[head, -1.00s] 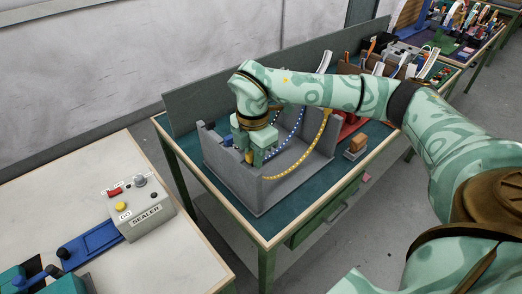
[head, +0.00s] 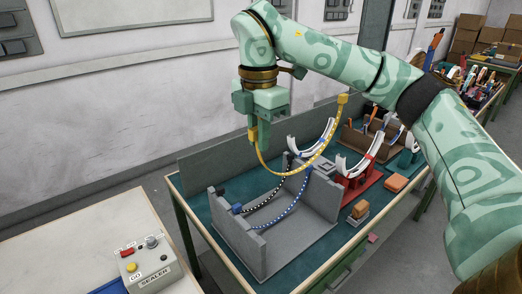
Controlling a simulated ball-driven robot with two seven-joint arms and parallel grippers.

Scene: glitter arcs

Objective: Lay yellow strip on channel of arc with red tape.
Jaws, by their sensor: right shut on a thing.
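My right gripper (head: 252,130) is shut on one end of the yellow strip (head: 292,170), above the grey rack. The strip sags in a curve and rises to a yellow end block (head: 343,98), apart from the rack; nothing visible holds that end. Red tape is too small to tell apart from the red stand. My left gripper is not in view.
The grey rack (head: 255,250) holds a black dotted strip (head: 270,202) and a blue dotted strip (head: 290,218). A sealer box (head: 148,270) is at the lower left.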

